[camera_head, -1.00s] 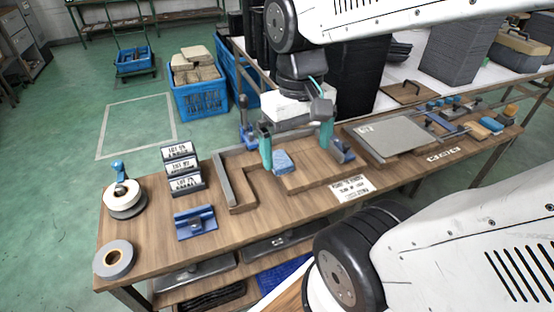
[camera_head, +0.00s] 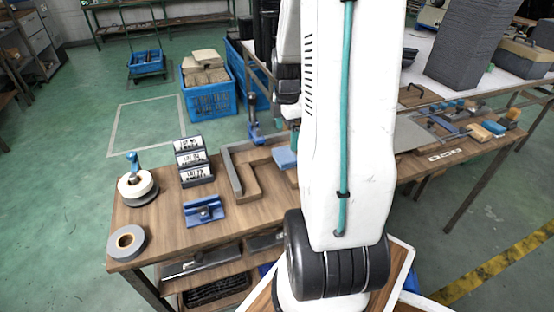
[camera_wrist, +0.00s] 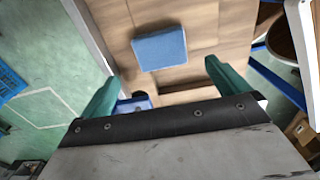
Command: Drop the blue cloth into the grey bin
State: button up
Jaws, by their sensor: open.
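The blue cloth (camera_wrist: 160,48) is a flat, folded-looking square on the wooden workbench in the wrist view. In the head view the cloth (camera_head: 284,157) shows just left of my arm, which covers part of it. My gripper (camera_wrist: 160,72) is open, its two teal fingers apart and nothing between them. The cloth lies ahead of the fingertips, apart from them. In the head view my arm hides most of the gripper. A tall dark grey container or stack (camera_head: 466,45) stands at the back right; I cannot tell whether it is the grey bin.
The workbench (camera_head: 150,222) carries tape rolls (camera_head: 127,241), a label holder (camera_head: 193,161), a blue bracket (camera_head: 204,211) and an angled wooden frame (camera_head: 236,178). A blue crate (camera_head: 207,98) of tan blocks stands on the floor behind. Small tools lie at the bench's right end.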

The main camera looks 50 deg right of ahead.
aim_at(285, 154)
notch_tip(285, 154, down, 8)
jog(key=shift+w+a+r, duration=0.1)
jog(key=shift+w+r, duration=0.05)
jog(key=c, duration=1)
jog(key=shift+o, duration=0.2)
jog(key=shift+r, duration=0.1)
